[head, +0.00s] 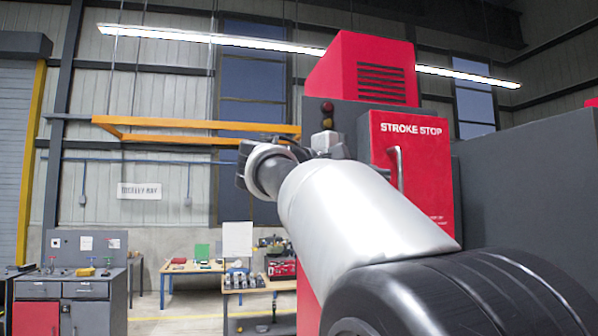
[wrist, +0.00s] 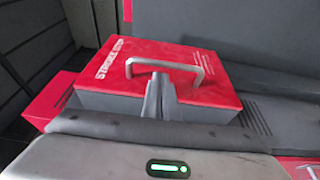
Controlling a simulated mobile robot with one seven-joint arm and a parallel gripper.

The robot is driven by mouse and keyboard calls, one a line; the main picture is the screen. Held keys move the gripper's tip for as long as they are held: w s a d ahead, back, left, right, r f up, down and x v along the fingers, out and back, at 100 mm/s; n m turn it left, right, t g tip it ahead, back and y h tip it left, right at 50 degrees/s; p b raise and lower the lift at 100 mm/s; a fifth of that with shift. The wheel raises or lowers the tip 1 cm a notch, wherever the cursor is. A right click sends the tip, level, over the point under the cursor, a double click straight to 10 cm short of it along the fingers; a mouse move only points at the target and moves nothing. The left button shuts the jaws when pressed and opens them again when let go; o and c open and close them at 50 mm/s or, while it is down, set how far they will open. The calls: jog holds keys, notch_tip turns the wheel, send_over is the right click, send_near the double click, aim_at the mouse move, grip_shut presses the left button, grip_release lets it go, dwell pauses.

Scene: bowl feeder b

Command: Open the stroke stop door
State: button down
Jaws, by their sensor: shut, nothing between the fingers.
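The stroke stop door (head: 425,180) is a red panel with white "STROKE STOP" lettering on a grey machine, right of centre in the head view. It looks closed. A metal bar handle (head: 398,168) stands upright near its left edge. In the wrist view the door (wrist: 215,92) and its handle (wrist: 165,65) lie ahead of my gripper (wrist: 160,82). The two fingers are together and empty, with their tips close to the handle bar; I cannot tell whether they touch it. In the head view my arm covers the door's lower left, and the fingertips are not clear.
A red vented housing (head: 362,70) tops the machine, with a signal light (head: 327,115) beside it. A grey panel (head: 525,190) stands right of the door. Workbenches (head: 190,268) and a control console (head: 70,290) stand farther back left.

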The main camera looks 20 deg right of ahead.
jog(key=shift+w+d, duration=0.25)
jog(key=shift+d, duration=0.45)
jog(key=shift+s+f, duration=0.1)
jog(key=shift+s, duration=0.05)
